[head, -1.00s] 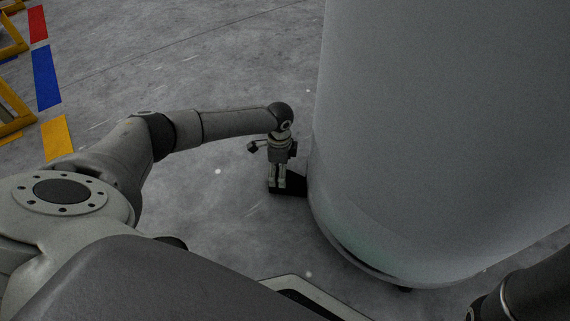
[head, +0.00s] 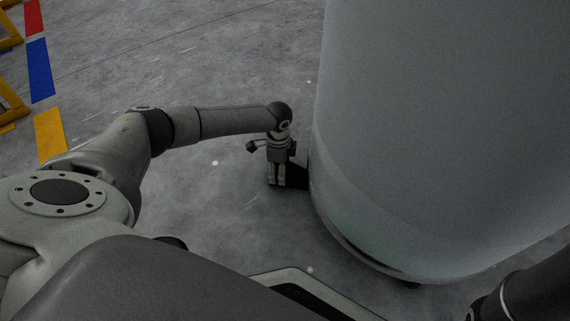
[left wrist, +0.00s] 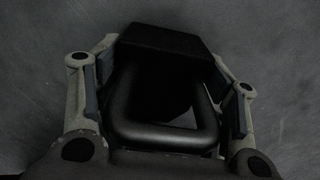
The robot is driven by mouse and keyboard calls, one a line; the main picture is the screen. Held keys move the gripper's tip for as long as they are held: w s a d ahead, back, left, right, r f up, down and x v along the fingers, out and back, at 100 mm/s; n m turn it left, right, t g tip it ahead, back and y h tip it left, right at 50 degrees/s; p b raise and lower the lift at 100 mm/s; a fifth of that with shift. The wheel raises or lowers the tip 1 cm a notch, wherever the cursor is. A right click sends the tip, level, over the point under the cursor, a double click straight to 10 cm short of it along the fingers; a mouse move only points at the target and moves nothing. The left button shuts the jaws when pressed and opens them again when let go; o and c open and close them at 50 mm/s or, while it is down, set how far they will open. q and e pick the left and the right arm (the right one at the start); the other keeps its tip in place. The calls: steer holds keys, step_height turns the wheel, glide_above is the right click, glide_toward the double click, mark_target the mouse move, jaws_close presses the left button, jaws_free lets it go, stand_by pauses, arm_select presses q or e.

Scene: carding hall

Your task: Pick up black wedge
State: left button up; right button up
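The black wedge (head: 297,176) lies on the floor against the lower left edge of a big pale cylinder in the head view. My left gripper (head: 276,185) points down at its left end and hides part of it. In the left wrist view the wedge (left wrist: 160,42) shows as a dark block with a looped black handle (left wrist: 165,138) nearer the camera. The fingers of my left gripper (left wrist: 163,88) stand apart, one on each side of the wedge, with narrow gaps; contact does not show. My right gripper is out of view; only a dark right arm part shows at lower right.
The tall pale cylinder (head: 430,130) fills the right of the head view and stands close beside my left gripper. Yellow frames (head: 10,103) and a red, blue and yellow floor strip (head: 42,72) lie at far left. The floor (head: 225,70) between is clear.

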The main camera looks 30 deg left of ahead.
arm_select(q)
jaws_close()
steer(key=shift+r, duration=0.1)
stand_by(0.3)
